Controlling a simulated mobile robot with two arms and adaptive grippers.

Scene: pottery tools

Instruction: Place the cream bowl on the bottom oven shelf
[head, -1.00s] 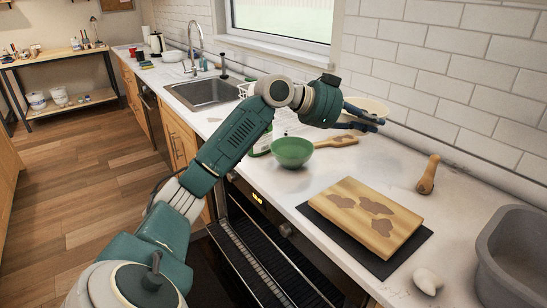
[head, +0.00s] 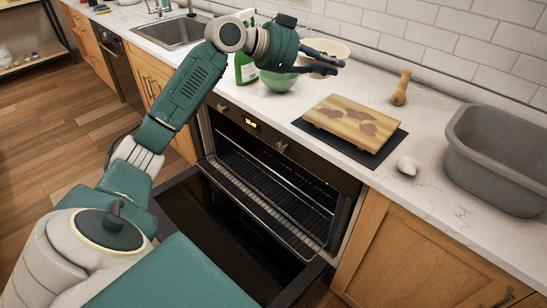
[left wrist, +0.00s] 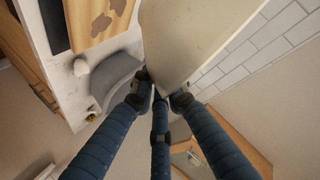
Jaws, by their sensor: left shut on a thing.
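The cream bowl (head: 330,47) is at the back of the counter in the head view, partly hidden behind my left gripper (head: 325,65). In the left wrist view the bowl (left wrist: 190,35) fills the upper middle, and the blue fingers of my left gripper (left wrist: 160,102) are shut on its edge. The oven (head: 270,160) is open, with its door (head: 220,235) folded down. A wire shelf (head: 265,195) shows in the oven mouth; lower parts of the inside are dark. My right gripper is not in view.
A green bowl (head: 278,82) and a green spray bottle (head: 245,66) stand close to my left wrist. A wooden board (head: 353,122) on a dark mat, a wooden tool (head: 401,88), a white lump (head: 407,165) and a grey tub (head: 500,155) occupy the counter to the right.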

